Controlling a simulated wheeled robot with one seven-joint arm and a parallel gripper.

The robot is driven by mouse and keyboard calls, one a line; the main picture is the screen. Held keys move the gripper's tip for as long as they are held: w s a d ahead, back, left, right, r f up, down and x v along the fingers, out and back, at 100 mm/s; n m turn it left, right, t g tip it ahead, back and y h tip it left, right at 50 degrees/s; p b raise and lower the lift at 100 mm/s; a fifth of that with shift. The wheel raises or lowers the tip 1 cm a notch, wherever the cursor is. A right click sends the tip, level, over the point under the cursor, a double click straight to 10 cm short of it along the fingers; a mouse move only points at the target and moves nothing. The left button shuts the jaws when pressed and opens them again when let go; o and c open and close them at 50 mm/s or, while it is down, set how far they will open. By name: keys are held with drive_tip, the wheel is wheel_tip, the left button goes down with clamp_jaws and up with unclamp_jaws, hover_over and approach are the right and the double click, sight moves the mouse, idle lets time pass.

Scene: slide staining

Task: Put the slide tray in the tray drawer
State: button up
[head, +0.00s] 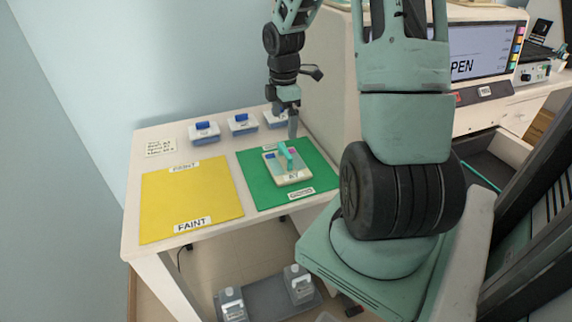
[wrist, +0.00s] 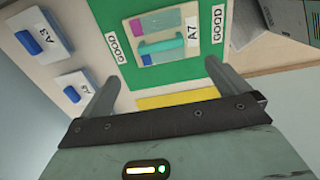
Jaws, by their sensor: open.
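The slide tray (head: 299,179), labelled A7, is a pale flat tray with a teal handle, lying on the green GOOD mat. It also shows in the wrist view (wrist: 187,50), with pink and blue patches. My gripper (head: 292,124) points down above the far side of the mat. In the wrist view its fingers (wrist: 165,85) are spread with nothing between them, and the tray lies beyond them. A pulled-out drawer (head: 487,172) under the machine at right looks like the tray drawer; my arm hides part of it.
A yellow FAINT mat (head: 190,202) lies left of the green mat (head: 259,196). Several white boxes with blue handles (head: 204,132) line the table's back. A machine with a screen (head: 483,62) stands right. Grey containers (head: 298,284) are on the floor below the table.

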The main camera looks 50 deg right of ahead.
hover_over(285, 149)
drive_tip(key=f, duration=0.6)
drive_tip(key=shift+a, duration=0.2)
drive_tip(key=shift+d+f, duration=0.15)
drive_tip(key=shift+f, duration=2.4)
drive_tip(key=c, duration=1.1)
